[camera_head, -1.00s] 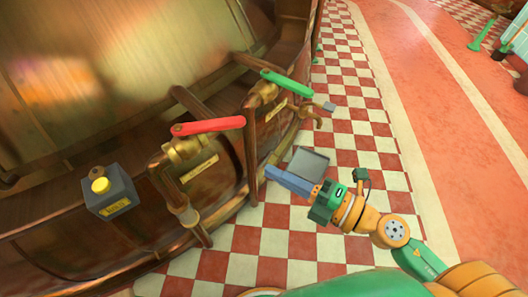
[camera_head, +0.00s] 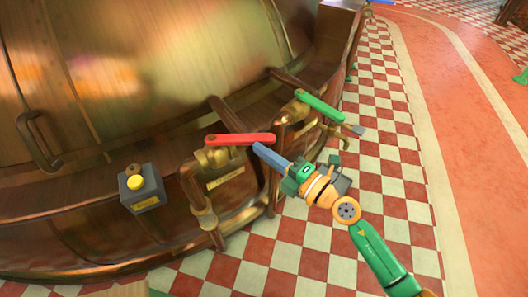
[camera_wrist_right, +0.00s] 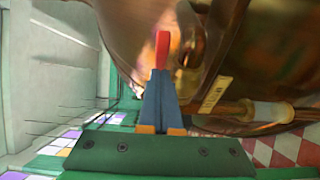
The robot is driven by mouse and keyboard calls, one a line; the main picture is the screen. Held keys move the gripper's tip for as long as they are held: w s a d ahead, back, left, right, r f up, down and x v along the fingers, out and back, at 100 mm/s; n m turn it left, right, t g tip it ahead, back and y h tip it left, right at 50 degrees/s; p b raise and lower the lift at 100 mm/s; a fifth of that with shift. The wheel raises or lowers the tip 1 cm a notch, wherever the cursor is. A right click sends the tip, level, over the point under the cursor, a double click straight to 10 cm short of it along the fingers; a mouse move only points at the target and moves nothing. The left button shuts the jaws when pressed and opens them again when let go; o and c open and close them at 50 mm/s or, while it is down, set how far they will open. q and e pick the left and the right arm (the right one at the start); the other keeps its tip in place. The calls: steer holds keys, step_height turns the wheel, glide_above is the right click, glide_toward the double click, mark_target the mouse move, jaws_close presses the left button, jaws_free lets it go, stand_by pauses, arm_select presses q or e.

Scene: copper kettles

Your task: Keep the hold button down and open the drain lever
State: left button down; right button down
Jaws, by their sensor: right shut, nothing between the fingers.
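The yellow button (camera_head: 135,182) sits on top of a dark grey box (camera_head: 146,196) on the copper kettle's side, with nothing touching it. A red lever (camera_head: 245,139) lies roughly level over a brass valve, its free end to the right. A green lever (camera_head: 320,105) is on another valve further right. The plates below are too small to read, so I cannot tell which is the drain lever. My right gripper (camera_head: 258,149) is shut and empty, its tip at the red lever's free end. In the wrist view the red lever (camera_wrist_right: 162,45) shows just past the fingertips (camera_wrist_right: 158,73); contact is unclear. My left gripper is out of view.
The large copper kettle (camera_head: 160,75) fills the left side, with a curved handle (camera_head: 38,140) on it. Brass pipes (camera_head: 205,215) run below the valves. The checkered floor (camera_head: 385,150) to the right is open.

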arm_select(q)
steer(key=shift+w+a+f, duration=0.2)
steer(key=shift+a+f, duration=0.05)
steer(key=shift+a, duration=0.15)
arm_select(e)
steer(key=shift+w, duration=0.1)
